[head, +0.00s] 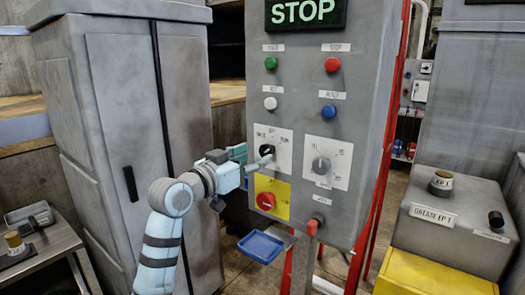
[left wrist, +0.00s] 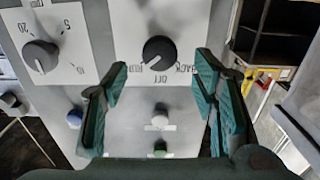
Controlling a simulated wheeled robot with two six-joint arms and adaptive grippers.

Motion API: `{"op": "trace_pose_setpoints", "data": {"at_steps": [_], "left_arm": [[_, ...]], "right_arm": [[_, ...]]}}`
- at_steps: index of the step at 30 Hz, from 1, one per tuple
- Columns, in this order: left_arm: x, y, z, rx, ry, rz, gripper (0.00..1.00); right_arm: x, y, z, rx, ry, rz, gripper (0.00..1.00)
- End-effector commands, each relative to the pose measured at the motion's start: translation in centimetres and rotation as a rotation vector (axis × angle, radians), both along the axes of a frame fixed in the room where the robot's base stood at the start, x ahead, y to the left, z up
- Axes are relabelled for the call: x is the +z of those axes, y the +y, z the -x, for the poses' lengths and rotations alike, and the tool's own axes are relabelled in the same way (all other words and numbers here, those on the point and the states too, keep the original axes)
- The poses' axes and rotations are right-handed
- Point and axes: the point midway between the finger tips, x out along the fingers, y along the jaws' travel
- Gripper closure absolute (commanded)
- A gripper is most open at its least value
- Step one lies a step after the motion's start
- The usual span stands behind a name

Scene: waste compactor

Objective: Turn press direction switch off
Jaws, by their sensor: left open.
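The press direction switch is a black knob (head: 266,151) on a white plate on the front of the grey control panel (head: 365,110). In the left wrist view, which is upside down, the knob (left wrist: 158,50) has the word OFF at its middle mark and BACK to one side. In the left wrist view the green fingers (left wrist: 161,80) stand apart on either side of the knob, with no clear contact. My right gripper is not seen.
A numbered dial (head: 320,164) sits right of the switch, and a red knob on a yellow plate (head: 271,198) is just below. Green (head: 271,63), red (head: 332,65), white (head: 270,103) and blue (head: 328,111) buttons are above. A blue tray (head: 262,246) juts out below.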

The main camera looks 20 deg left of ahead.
Motion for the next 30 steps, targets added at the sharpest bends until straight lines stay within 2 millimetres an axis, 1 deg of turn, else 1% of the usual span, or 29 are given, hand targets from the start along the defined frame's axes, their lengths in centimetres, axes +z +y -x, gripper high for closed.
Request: {"op": "trace_pose_setpoints", "data": {"at_steps": [1,3,6,10,16,17,25,30], "left_arm": [[0.2,-0.5,-1.2,-0.002,0.001,0.004,0.47],[0.1,-1.0,-2.5,0.0,0.002,0.001,0.47],[0.1,-1.5,-3.8,0.001,0.0,0.0,0.47],[-0.1,-1.8,-4.4,0.001,0.001,-0.001,0.47],[-0.1,-1.7,-4.5,0.002,0.001,-0.001,0.47],[-0.1,-1.7,-4.5,0.002,0.001,-0.001,0.5],[-0.1,-1.7,-4.4,0.002,0.001,-0.001,0.93],[0.0,-1.7,-4.4,0.002,0.002,0.003,0.94]], "right_arm": [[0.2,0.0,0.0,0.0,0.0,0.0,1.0],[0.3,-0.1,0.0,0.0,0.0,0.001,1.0],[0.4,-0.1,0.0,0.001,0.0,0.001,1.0],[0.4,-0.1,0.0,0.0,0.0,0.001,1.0],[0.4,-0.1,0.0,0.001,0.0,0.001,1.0],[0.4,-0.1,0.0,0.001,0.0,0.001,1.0],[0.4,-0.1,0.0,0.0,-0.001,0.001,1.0],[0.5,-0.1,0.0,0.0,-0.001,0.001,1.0]]}}
